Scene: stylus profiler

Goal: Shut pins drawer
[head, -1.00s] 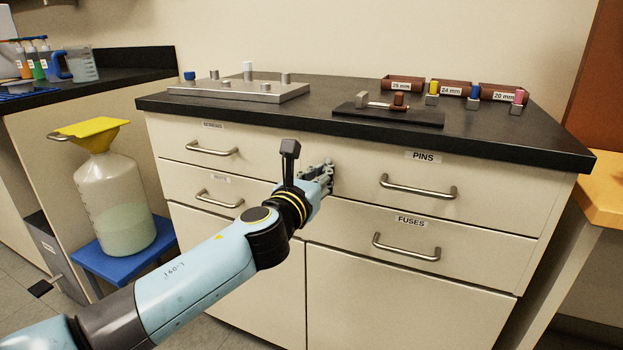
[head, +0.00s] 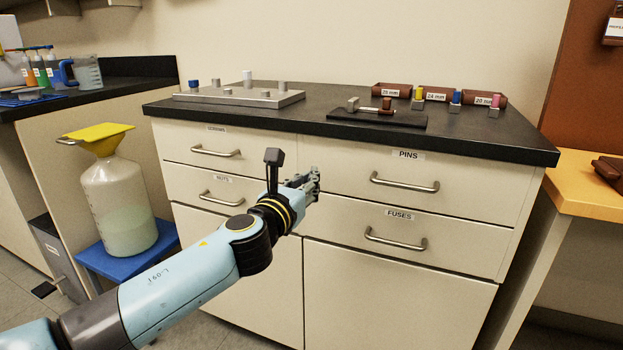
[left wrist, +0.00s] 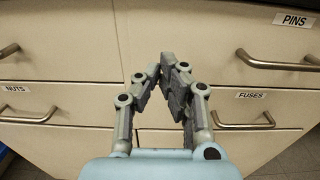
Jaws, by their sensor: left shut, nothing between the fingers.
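The pins drawer (head: 466,187) is the upper right drawer of the cream cabinet, labelled PINS, with a bar handle (head: 404,186). Its front looks flush with the cabinet. In the left wrist view the pins drawer (left wrist: 230,50) is at the upper right, its handle (left wrist: 278,65) right of the fingers. My left gripper (head: 315,180) is shut and empty, in front of the drawer's left end and left of the handle. In the left wrist view its fingertips (left wrist: 160,65) meet in a point; I cannot tell whether they touch the front. My right gripper is in no view.
The fuses drawer (head: 450,243) lies below, with its own projecting handle (head: 395,243). The nuts drawer (head: 190,187) is at the left. A black worktop (head: 470,142) overhangs the drawers. A carboy (head: 118,205) on a blue stand is at the left; a wooden table (head: 590,190) is at the right.

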